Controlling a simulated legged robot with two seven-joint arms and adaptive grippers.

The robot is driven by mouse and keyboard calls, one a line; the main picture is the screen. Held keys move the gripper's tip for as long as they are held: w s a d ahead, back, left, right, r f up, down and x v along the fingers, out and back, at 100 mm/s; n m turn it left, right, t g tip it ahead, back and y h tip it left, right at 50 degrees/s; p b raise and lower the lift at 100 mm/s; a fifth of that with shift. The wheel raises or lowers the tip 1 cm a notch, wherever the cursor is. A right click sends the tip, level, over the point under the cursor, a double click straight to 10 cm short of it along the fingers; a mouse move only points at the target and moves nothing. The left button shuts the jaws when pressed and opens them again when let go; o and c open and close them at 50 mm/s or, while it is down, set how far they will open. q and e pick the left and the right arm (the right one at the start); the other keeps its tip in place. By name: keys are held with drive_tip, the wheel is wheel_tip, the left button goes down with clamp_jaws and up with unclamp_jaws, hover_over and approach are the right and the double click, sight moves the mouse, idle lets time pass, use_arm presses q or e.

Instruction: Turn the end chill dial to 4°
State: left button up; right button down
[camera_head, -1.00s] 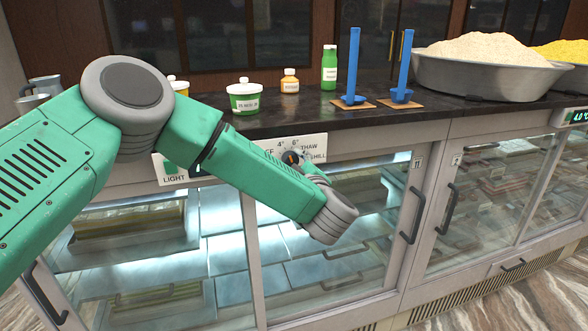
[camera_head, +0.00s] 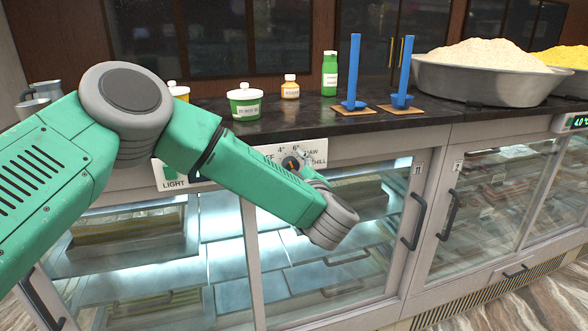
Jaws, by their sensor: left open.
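The chill dial (camera_head: 290,163) is a small dark knob with an orange mark, on a white panel (camera_head: 318,148) on the counter front. The panel's 4° mark shows above the knob. The 6° and THAW marks are partly covered, and CHILL shows at the right. My left gripper (camera_head: 299,158) is at the dial, its grey fingers around or just in front of the knob. It is open; whether the fingers touch the knob cannot be told. The exact setting of the pointer is too small to read. My right gripper is out of view.
A LIGHT panel (camera_head: 173,184) is left of the dial, partly behind my arm. Glass doors with handles (camera_head: 414,222) lie below. On the dark counter stand tubs (camera_head: 245,104), a green bottle (camera_head: 329,74), blue stands (camera_head: 354,75) and a wide bowl (camera_head: 483,82).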

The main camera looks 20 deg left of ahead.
use_arm(q)
drive_tip(key=v, duration=1.2)
drive_tip(key=shift+w+f, duration=0.1)
drive_tip(key=shift+f, duration=0.05)
drive_tip(key=s+f+m+h+b, duration=0.25)
drive_tip(key=f+m+h, duration=0.5)
drive_tip(key=f, duration=0.85)
drive_tip(key=s+a+f+m+g+h+b, duration=0.25)
drive_tip(key=s+f+m+g, duration=0.3)
drive_tip(key=s+f, duration=0.75)
drive_tip(key=s+a+f+m+g, duration=0.1)
drive_tip(key=s+a+f+g, duration=0.2)
drive_tip(key=s, duration=0.4)
drive_tip(key=s+a+f+m+g+b, duration=0.1)
drive_tip(key=s+a+f+m+g, duration=0.1)
drive_tip(key=s, duration=0.5)
drive_tip(key=s+a+f+m+g, duration=0.1)
drive_tip(key=s+a+f+g, duration=0.3)
drive_tip(key=s+a+f, duration=0.2)
drive_tip(key=shift+s+a+f, duration=0.3)
drive_tip(key=shift+s+a, duration=0.4)
drive_tip(key=shift+a, duration=0.25)
